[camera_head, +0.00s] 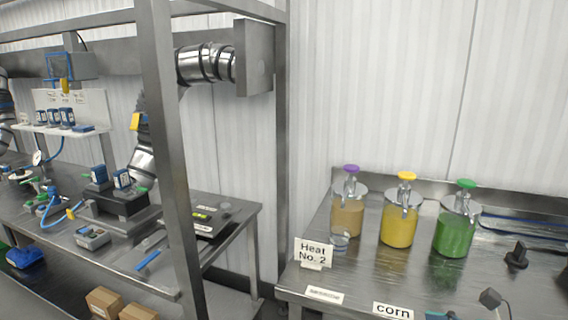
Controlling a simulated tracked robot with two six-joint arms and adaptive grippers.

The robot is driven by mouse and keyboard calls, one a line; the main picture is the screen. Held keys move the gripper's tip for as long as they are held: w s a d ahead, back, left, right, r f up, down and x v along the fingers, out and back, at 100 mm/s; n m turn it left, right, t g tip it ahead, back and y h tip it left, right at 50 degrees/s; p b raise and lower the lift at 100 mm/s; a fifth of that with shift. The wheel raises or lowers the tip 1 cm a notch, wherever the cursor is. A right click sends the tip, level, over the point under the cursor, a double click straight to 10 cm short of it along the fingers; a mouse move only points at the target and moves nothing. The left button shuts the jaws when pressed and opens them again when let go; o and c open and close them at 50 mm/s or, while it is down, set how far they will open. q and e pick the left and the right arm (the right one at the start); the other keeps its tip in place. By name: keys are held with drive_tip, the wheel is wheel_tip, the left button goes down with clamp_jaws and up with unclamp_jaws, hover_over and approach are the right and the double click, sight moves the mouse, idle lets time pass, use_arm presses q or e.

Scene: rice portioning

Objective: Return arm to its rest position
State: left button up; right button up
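Neither of my grippers can be made out in the head view, so their opening and anything they might hold are not visible. A small grey block on a thin dark stem (490,298) shows at the lower right edge. I cannot tell what it is.
Three pump-top jars stand on a steel counter (350,277) at right: purple-topped (348,218), yellow-topped (397,229), green-topped (453,235). A sign (313,252) stands in front. A steel rack post (172,150) rises at left before a cluttered bench (100,258).

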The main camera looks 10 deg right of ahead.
drive_tip(key=s+a+f+n+g+y, duration=0.1)
drive_tip(key=a+f+n+g+y, duration=0.35)
drive_tip(key=a+f, duration=0.85)
drive_tip(key=s+a+f+n+g+h+p, duration=0.1)
drive_tip(key=s+a+f+n+g+h, duration=0.2)
drive_tip(key=s+a+f+n+g, duration=0.35)
drive_tip(key=s+a+f+n+g+h+p, duration=0.1)
drive_tip(key=s+a+f+n+g+h, duration=0.3)
drive_tip(key=s+f, duration=0.45)
wheel_tip(320, 180, down, 5)
drive_tip(key=s+n+t+h, duration=0.1)
drive_tip(key=s+n+h, duration=0.15)
drive_tip(key=n, duration=0.35)
drive_tip(key=w+d+f+n+t, duration=0.1)
drive_tip(key=w+n+t, duration=0.3)
drive_tip(key=w+n, duration=0.1)
drive_tip(key=shift+w+d+f, duration=0.2)
drive_tip(key=shift+w+f, duration=0.1)
drive_tip(key=shift+w, duration=0.35)
